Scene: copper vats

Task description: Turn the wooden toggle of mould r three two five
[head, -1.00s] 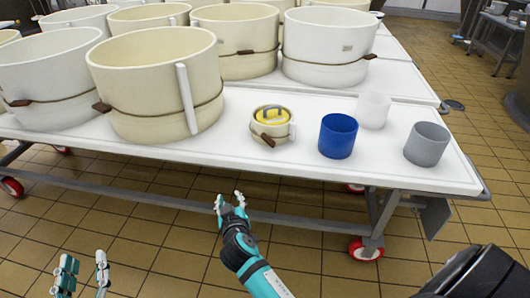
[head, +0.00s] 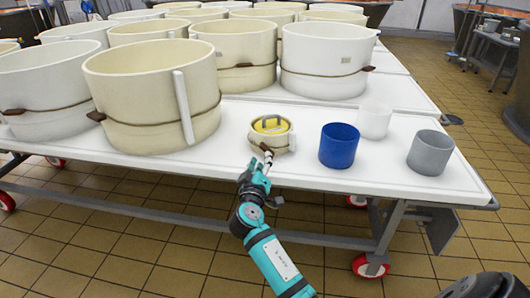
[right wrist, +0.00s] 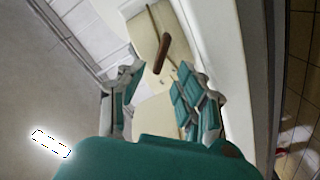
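A small cream mould (head: 285,143) with a yellow content on top stands near the front edge of the table. Its brown wooden toggle (head: 266,148) is on the near side, on a cord. No label with its number is legible. My right gripper (head: 262,162) is just in front of this mould, at the toggle's height. In the right wrist view the toggle (right wrist: 161,54) lies slanted, ahead of and between the two spread fingers of the right gripper (right wrist: 158,88); they appear apart from it. My left gripper is out of view.
A blue cup (head: 338,146), a white cup (head: 374,120) and a grey cup (head: 430,152) stand right of the small mould. A large cream mould (head: 150,95) stands to its left, with several more behind. The white table (head: 230,172) has wheels.

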